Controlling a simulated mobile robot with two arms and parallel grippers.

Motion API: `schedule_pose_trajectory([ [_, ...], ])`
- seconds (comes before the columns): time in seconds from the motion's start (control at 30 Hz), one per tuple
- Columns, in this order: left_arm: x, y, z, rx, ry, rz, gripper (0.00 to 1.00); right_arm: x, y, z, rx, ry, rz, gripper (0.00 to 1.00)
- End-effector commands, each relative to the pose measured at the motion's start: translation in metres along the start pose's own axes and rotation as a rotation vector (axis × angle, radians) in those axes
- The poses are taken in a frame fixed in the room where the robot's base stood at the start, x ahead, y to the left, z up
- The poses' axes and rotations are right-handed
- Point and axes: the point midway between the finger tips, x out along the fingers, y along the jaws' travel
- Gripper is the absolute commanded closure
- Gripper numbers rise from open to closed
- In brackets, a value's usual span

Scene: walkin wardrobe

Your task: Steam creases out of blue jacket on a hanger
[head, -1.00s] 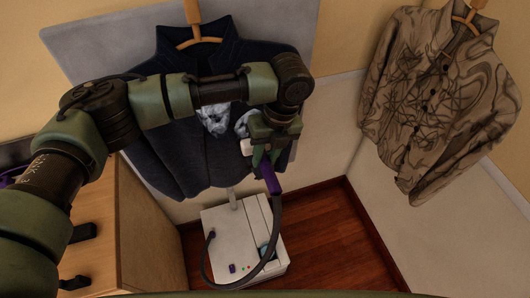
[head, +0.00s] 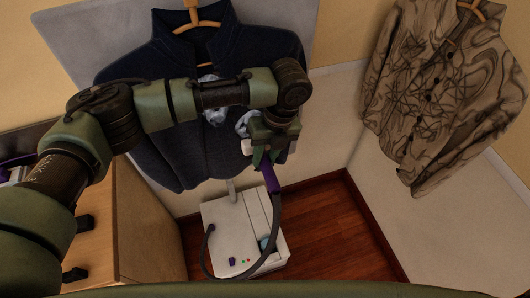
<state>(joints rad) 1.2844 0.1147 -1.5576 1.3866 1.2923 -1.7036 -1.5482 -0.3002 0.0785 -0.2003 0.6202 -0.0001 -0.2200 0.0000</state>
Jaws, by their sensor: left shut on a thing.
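The dark blue jacket (head: 160,150) hangs on a wooden hanger (head: 200,24) in front of a grey board, partly hidden behind my left arm. My left gripper (head: 265,153) is at the jacket's lower right part, shut on the steamer head, which has a purple handle (head: 270,178) and a pale front (head: 247,146). I cannot tell whether the head touches the cloth. White steam-like patches (head: 214,115) show on the jacket's front beside the gripper. A dark hose (head: 277,225) runs down from the handle to the white steamer base (head: 240,228) on the floor. My right gripper is not in view.
A patterned brown jacket (head: 432,95) hangs on another hanger at the right wall. A wooden drawer cabinet (head: 145,230) with dark handles stands at the left. The reddish wood floor (head: 335,240) is open right of the steamer base.

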Motion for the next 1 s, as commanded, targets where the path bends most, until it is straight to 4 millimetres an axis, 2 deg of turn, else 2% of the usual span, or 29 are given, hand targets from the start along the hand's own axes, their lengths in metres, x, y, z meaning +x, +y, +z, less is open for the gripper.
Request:
schedule_pose_trajectory([
  [1.0,0.045,-0.01,0.0,0.0,0.001,-0.001,1.0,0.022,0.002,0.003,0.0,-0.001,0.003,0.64],
])
